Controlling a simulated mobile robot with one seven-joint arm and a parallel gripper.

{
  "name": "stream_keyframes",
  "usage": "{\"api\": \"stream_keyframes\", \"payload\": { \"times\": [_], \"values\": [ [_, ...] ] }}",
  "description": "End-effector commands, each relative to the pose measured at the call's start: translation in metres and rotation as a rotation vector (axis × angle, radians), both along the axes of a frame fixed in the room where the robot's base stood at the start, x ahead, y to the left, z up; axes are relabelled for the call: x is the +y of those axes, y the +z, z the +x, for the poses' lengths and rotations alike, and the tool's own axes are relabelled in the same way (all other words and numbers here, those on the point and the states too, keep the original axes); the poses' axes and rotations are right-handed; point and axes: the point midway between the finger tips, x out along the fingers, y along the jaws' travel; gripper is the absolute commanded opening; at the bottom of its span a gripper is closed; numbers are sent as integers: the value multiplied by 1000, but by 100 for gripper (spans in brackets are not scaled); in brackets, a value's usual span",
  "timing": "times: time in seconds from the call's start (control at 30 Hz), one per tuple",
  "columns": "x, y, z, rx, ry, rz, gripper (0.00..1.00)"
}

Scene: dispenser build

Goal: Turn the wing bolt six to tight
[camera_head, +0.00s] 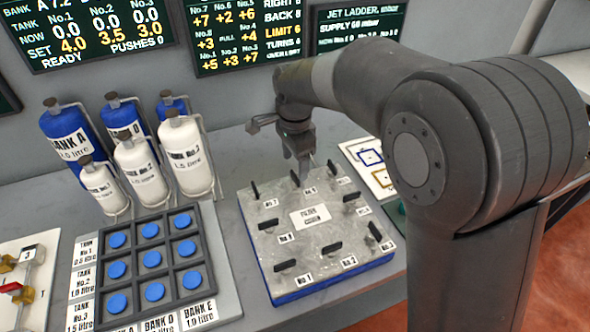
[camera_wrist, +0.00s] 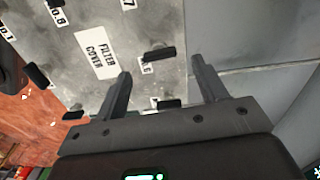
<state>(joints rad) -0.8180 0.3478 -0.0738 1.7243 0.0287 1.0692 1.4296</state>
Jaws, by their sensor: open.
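The filter cover (camera_head: 318,240) is a grey square plate on a blue base with several dark wing bolts around a white label. Wing bolt six (camera_head: 295,178) is in the middle of the back row, partly beside my fingers. In the wrist view wing bolt six (camera_wrist: 160,54) is a dark bar next to a label ending in 6. My gripper (camera_head: 304,178) points down over the back of the cover. In the wrist view my open, empty gripper (camera_wrist: 160,68) has one fingertip to each side of the bolt. The height gap between fingertips and bolt is unclear.
Neighbouring wing bolts (camera_head: 255,190) stand close on the same plate. A blue-button panel (camera_head: 150,262) and bottles (camera_head: 135,165) are to the left. A card with blue outlines (camera_head: 368,158) lies to the right. The middle wall screen (camera_head: 235,35) shows bolt readings, LIMIT 6 and TURNS 0.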

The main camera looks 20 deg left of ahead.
Motion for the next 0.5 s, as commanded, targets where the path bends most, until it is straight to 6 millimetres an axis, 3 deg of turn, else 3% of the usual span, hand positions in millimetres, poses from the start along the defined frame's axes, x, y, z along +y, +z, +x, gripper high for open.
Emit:
{"api": "stream_keyframes", "payload": {
  "times": [0.2,0.5],
  "values": [
    [0,43,0,-2,0,2,65],
    [0,64,0,0,-1,0,65]
  ]
}}
